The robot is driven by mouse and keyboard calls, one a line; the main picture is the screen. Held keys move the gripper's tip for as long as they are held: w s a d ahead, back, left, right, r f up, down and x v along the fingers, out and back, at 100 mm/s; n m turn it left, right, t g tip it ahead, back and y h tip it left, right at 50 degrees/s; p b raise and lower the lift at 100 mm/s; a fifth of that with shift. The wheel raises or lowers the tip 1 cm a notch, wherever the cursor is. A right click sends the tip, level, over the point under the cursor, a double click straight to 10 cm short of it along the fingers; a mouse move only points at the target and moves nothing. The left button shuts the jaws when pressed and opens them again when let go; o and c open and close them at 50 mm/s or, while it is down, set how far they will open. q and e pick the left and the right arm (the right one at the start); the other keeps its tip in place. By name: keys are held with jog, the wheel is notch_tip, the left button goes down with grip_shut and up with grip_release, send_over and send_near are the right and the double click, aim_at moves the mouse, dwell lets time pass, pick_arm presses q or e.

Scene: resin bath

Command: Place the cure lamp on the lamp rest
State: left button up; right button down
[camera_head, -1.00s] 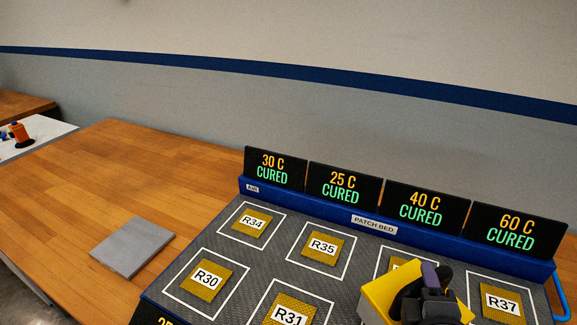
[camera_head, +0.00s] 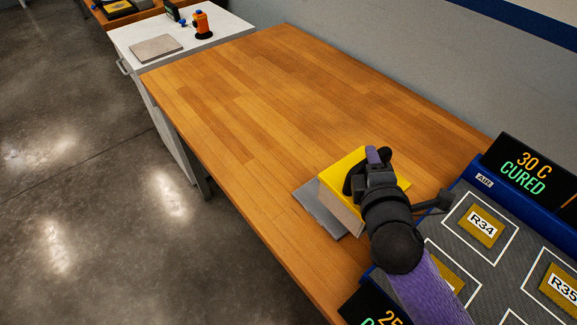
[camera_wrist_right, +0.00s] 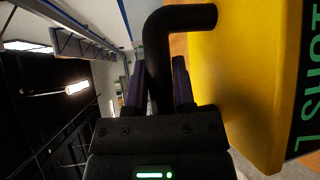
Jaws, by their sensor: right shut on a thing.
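The cure lamp is a yellow box (camera_head: 345,168) with a black handle. My right gripper (camera_head: 375,162) is shut on that handle, which shows between its fingers in the right wrist view (camera_wrist_right: 160,60). The yellow body (camera_wrist_right: 235,75) fills the right of that view. In the head view the lamp overlaps a flat grey plate on the wooden bench, likely the lamp rest (camera_head: 318,212). The plate's left part shows; the rest is hidden behind the lamp and my right arm. I cannot tell whether the lamp touches the plate. My left gripper is not in view.
The patch bed (camera_head: 456,226) with labelled patches and display signs (camera_head: 524,166) is close on the right. The wooden bench (camera_head: 260,100) is clear beyond the plate. A white cabinet (camera_head: 187,53) with an orange item (camera_head: 202,24) stands at the far left.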

aim_at(346, 164)
pick_arm(q)
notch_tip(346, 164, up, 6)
jog(key=p, duration=0.4)
pick_arm(e)
jog(key=shift+y, duration=0.3)
jog(key=w+r, duration=0.1)
jog(key=w, duration=0.1)
jog(key=w+a, duration=0.1)
jog(key=w, duration=0.1)
jog(key=w+a+r, duration=0.1)
jog(key=w, duration=0.1)
jog(key=shift+w+r, duration=0.1)
jog(key=shift+r, duration=0.25)
jog(key=f+b, duration=0.3)
jog(key=f, duration=0.2)
jog(key=f+b, duration=0.3)
jog(key=f, duration=0.2)
jog(key=shift+w+f, duration=0.2)
jog(key=shift+f, duration=0.2)
jog(key=shift+r, duration=0.1)
jog(key=shift+c, duration=2.2)
grip_release()
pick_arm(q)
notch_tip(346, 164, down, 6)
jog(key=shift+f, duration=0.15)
